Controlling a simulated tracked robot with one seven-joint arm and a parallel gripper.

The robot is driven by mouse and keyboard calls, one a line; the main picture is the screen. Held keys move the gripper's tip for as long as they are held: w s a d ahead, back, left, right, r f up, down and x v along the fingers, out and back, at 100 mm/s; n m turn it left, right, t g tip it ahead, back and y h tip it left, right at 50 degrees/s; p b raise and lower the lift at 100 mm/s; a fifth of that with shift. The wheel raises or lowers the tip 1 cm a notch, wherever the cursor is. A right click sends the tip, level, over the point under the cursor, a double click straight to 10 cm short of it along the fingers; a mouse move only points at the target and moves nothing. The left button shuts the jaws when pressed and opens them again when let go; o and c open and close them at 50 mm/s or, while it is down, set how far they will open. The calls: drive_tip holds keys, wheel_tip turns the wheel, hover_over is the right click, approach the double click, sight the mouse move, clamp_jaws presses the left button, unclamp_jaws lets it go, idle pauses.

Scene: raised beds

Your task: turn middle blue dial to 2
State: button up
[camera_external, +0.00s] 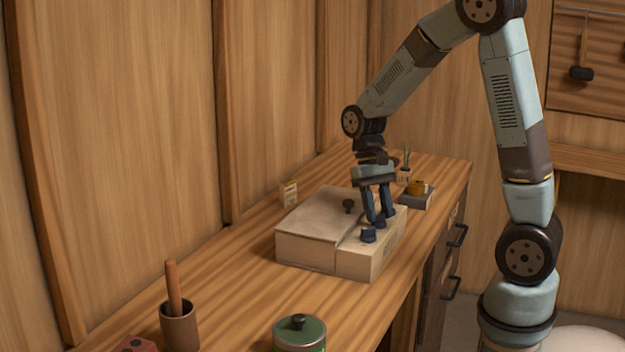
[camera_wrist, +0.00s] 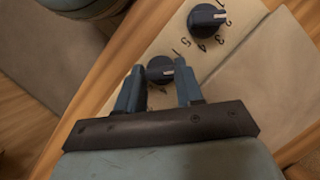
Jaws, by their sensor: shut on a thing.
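The middle blue dial (camera_wrist: 160,70) sits between the fingers of my gripper (camera_wrist: 160,88) in the wrist view, and the jaws are shut on it. A white mark shows on the right side of this dial; most of its numbers are hidden by the fingers. Another blue dial (camera_wrist: 205,19), with numbers 1 to 5 around it, has its white mark near 2. In the external view my gripper (camera_external: 380,222) points down onto the front strip of the beige box (camera_external: 305,250). A blue dial (camera_external: 368,236) stands just nearer than the fingers.
Behind the box are a small wooden block (camera_external: 288,193) and a grey tray (camera_external: 416,198) with an orange item. A brown cup (camera_external: 179,328) and a green tin (camera_external: 300,335) stand at the near end of the bench.

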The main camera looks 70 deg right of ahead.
drive_tip(key=shift+m, duration=0.5)
drive_tip(key=o, duration=1)
drive_tip(key=shift+o, duration=0.2)
drive_tip(key=v, duration=1.4)
drive_tip(key=shift+s, duration=0.25)
drive_tip(key=s+a+r+n+t+h, duration=0.1)
drive_tip(key=s+a+r+n+t, duration=0.2)
drive_tip(key=s+a, duration=0.3)
drive_tip(key=s+a+r+n+t+h, duration=0.2)
drive_tip(key=s+a+n+t, duration=0.4)
drive_tip(key=s, duration=0.5)
drive_tip(key=shift+s+r, duration=0.35)
drive_tip(key=shift+r, duration=0.1)
